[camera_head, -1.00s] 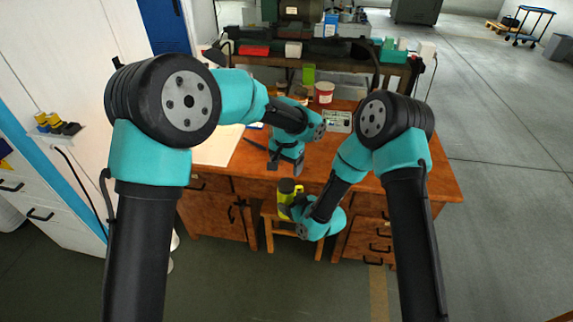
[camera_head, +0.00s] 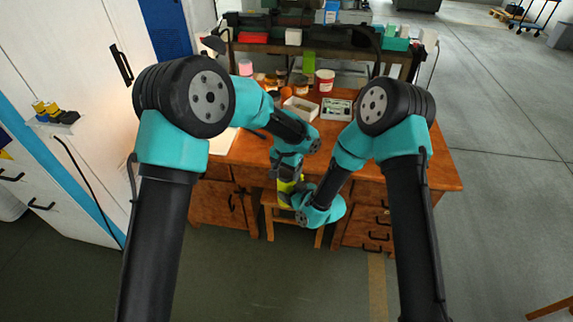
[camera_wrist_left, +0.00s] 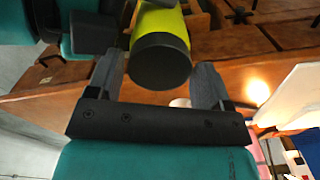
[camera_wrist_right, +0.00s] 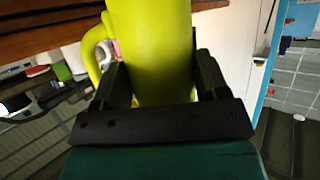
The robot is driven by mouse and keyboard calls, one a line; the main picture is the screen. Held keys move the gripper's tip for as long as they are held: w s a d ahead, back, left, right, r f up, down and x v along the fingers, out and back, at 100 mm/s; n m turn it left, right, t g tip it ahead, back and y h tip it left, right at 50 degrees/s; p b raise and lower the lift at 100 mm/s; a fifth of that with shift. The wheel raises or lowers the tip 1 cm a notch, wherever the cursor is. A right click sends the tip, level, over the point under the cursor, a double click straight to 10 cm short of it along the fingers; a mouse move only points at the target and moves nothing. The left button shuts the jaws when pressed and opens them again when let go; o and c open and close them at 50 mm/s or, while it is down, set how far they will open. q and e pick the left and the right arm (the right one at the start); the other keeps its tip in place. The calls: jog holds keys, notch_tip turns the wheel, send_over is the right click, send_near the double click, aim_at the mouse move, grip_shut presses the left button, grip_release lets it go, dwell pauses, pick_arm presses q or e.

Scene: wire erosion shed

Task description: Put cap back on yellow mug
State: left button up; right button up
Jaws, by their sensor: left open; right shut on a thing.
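The yellow mug (camera_head: 286,186) is held in front of the desk, partly hidden by my arms in the head view. My right gripper (camera_wrist_right: 160,70) is shut on its body, with a finger on each side. The mug's handle (camera_wrist_right: 92,50) sticks out to the left in the right wrist view. A dark round cap (camera_wrist_left: 160,62) shows on the mug's end in the left wrist view, against the yellow body (camera_wrist_left: 163,22). My left gripper (camera_wrist_left: 158,78) is open, with its fingers apart on either side of the cap. I see gaps beside it.
The orange-brown desk (camera_head: 440,170) stands just behind the mug. On it are a red tub (camera_head: 325,80), a white box (camera_head: 300,108) and several small containers. A small wooden stool (camera_head: 268,198) is below the mug.

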pick_arm(q)
jog(key=c, duration=0.7)
jog(key=shift+m, duration=0.8)
jog(key=o, duration=1)
jog(key=shift+r, duration=2.25)
jog(key=shift+c, duration=0.3)
